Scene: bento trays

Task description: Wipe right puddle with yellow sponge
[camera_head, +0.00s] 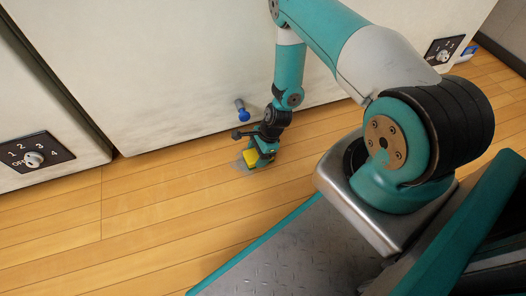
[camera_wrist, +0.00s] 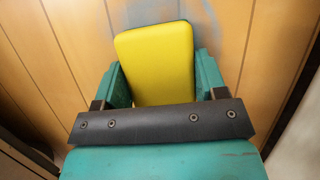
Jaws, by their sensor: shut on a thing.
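A yellow sponge (camera_wrist: 156,62) is held between the two green fingers of my gripper (camera_wrist: 160,85) in the wrist view. In the head view the sponge (camera_head: 250,157) shows small at the low end of my arm, close to the wooden floor, with my gripper (camera_head: 262,152) around it. A faint grey-blue puddle (camera_wrist: 213,22) lies on the floor at and beyond the sponge's far edge. In the head view the puddle (camera_head: 240,165) shows beside and under the sponge. I cannot tell whether the sponge touches the floor.
White cabinet fronts (camera_head: 180,70) stand just behind my gripper. A blue-tipped knob or handle (camera_head: 241,110) sticks out near it. Dial panels (camera_head: 35,152) are at the left and far right. The wooden floor (camera_head: 130,225) at left is clear.

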